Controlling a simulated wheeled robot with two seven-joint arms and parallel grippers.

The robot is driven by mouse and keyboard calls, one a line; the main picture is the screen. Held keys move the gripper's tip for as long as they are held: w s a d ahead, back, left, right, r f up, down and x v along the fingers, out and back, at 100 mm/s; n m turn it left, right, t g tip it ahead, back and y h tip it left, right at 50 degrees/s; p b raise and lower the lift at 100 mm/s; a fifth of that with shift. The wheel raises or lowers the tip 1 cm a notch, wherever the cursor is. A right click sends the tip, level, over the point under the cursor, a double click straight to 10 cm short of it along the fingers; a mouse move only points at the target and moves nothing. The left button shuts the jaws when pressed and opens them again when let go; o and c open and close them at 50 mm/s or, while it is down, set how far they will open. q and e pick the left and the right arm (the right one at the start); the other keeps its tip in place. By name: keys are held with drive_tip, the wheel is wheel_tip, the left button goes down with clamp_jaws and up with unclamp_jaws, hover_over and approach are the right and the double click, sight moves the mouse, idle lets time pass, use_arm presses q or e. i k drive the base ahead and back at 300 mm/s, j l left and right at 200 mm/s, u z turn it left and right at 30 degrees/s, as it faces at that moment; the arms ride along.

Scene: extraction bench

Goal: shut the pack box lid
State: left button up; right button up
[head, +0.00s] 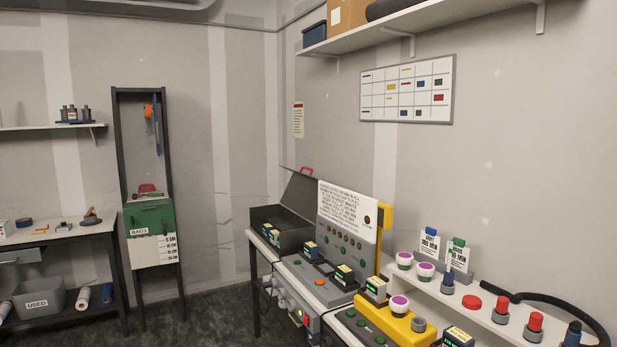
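A dark grey box (272,239) stands at the far left end of the bench by the wall, and I take it to be the pack box. Its lid (299,194) is raised and leans back to the right, with a red handle (306,171) at its top edge. A white text panel partly covers the lid's right side. Neither of my grippers is in view.
A sloped console (347,240) with a text panel stands right of the box. A yellow block (397,322) and several purple-topped jars stand nearer on the right. A black hose (556,304) curves at far right. Dark floor (215,315) is clear left of the bench.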

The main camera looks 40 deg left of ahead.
sight(300, 195)
drive_tip(key=i+j+u, duration=0.1)
drive_tip(key=i+j, duration=0.15)
drive_tip(key=j, duration=0.25)
drive_tip(key=i+j+u, duration=0.1)
drive_tip(key=i+j, duration=0.15)
drive_tip(key=j, duration=0.2)
drive_tip(key=i+j, duration=0.3)
drive_tip(key=j, duration=0.15)
drive_tip(key=i+j+u, duration=0.15)
drive_tip(key=j, duration=0.3)
drive_tip(key=i+j, duration=0.05)
drive_tip(key=i, duration=0.05)
